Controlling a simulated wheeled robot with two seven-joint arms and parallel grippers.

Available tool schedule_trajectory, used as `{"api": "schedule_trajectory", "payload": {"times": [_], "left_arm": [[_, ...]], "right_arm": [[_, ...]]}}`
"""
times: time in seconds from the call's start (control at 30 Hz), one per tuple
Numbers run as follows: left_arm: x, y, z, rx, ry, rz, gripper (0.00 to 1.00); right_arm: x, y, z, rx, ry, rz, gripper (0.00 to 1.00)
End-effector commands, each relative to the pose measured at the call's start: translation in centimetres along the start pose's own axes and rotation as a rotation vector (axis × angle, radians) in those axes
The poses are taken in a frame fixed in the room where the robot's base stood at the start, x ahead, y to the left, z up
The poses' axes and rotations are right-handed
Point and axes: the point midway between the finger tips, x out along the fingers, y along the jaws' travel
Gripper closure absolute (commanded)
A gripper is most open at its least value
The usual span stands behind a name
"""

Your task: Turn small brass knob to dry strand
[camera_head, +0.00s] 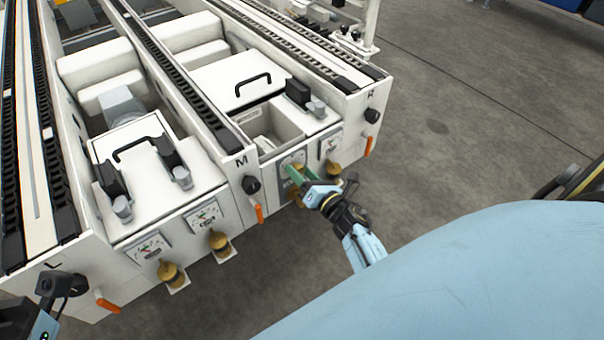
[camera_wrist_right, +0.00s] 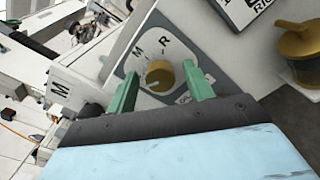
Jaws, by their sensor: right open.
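In the right wrist view, the small brass knob (camera_wrist_right: 159,76) sits on a grey dial plate (camera_wrist_right: 190,52) marked M and R, with a further label partly hidden by a finger. My right gripper (camera_wrist_right: 160,91) is open, its green fingers on either side of the knob with gaps showing. In the head view, the right gripper (camera_head: 294,172) is at the front panel of the right-hand bay, its fingers partly covering the dial plate (camera_head: 291,158). In the head view, part of my left arm (camera_head: 44,326) shows at the lower left corner; its fingers are out of frame.
Larger brass knobs stand below gauges on the fronts, one right of my gripper (camera_head: 333,168) and two on the left bay (camera_head: 220,245). Orange levers (camera_head: 259,213) and black knobs (camera_head: 251,185) stick out from the rail ends.

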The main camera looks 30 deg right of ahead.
Motion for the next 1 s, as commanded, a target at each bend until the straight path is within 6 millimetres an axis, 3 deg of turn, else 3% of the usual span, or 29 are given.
{"api": "schedule_trajectory", "payload": {"times": [0.1, 0.47, 0.77, 1.0], "left_arm": [[0.02, 0.00, 0.01, 0.000, 0.000, 0.000, 0.64], [0.02, 0.01, 0.01, 0.000, -0.001, 0.000, 0.64], [0.16, 0.01, 0.15, 0.000, -0.011, 0.000, 0.64], [0.59, -0.01, 0.78, 0.000, -0.056, -0.001, 0.64]], "right_arm": [[-0.02, 0.00, 0.01, 0.000, 0.000, 0.000, 0.48], [-0.05, -0.01, 0.00, -0.001, 0.000, 0.000, 0.93], [-0.07, 0.00, -0.03, 0.041, 0.002, 0.000, 0.93], [-0.10, -0.01, 0.00, 0.183, 0.003, -0.001, 0.93]]}}
